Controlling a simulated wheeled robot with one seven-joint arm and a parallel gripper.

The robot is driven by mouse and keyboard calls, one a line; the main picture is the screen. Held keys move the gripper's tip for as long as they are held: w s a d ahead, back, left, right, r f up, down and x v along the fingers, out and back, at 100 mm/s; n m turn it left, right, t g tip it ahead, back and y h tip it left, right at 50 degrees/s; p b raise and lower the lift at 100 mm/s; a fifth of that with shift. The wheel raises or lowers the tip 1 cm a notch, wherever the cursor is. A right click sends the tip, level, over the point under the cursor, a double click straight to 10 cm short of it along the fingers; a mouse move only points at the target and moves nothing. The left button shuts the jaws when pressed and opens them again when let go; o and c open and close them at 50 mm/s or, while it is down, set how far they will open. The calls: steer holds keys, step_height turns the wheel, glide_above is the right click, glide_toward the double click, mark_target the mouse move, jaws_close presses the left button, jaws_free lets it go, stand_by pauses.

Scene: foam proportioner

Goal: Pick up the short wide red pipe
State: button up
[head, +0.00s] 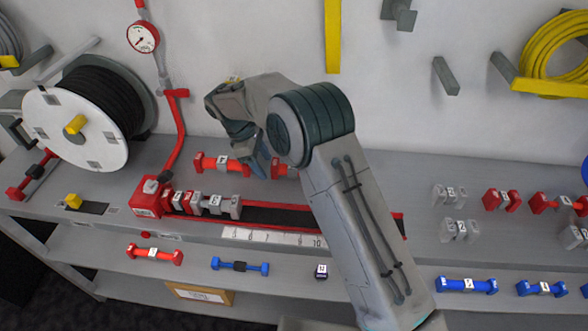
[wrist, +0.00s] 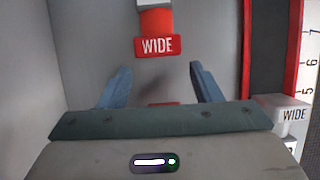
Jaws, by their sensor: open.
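A red pipe with an end marked WIDE (wrist: 156,47) lies on the bench in the wrist view, ahead of my open, empty gripper (wrist: 154,88). Its far part is cut off by the frame, so its full length is hidden. In the head view a red pipe (head: 283,170) shows just right of my gripper (head: 257,163), partly behind my arm. Another red pipe (head: 212,163) with a white label lies just left of it. A bit of red (wrist: 165,104) also shows between the finger bases in the wrist view. My fingers are apart from the WIDE end.
A red track (head: 285,217) with a ruler (head: 275,238) lies in front, holding red and grey pieces (head: 215,203). A hose reel (head: 75,125) stands at left. Short red pipes (head: 502,201) and clear pieces (head: 450,195) lie at right. Blue pipes (head: 467,286) lie on the lower shelf.

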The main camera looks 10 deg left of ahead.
mark_target(274, 162)
steer(key=d, duration=0.3)
steer(key=shift+w+d, duration=0.15)
steer(key=shift+d, duration=0.05)
steer(key=d, duration=0.1)
steer(key=d+p, duration=0.1)
steer(key=d, duration=0.3)
steer(key=shift+d+f, duration=0.1)
steer(key=shift+f, duration=0.25)
steer(key=shift+w+f, duration=0.15)
steer(key=shift+f, duration=0.1)
steer(key=c, duration=1.2)
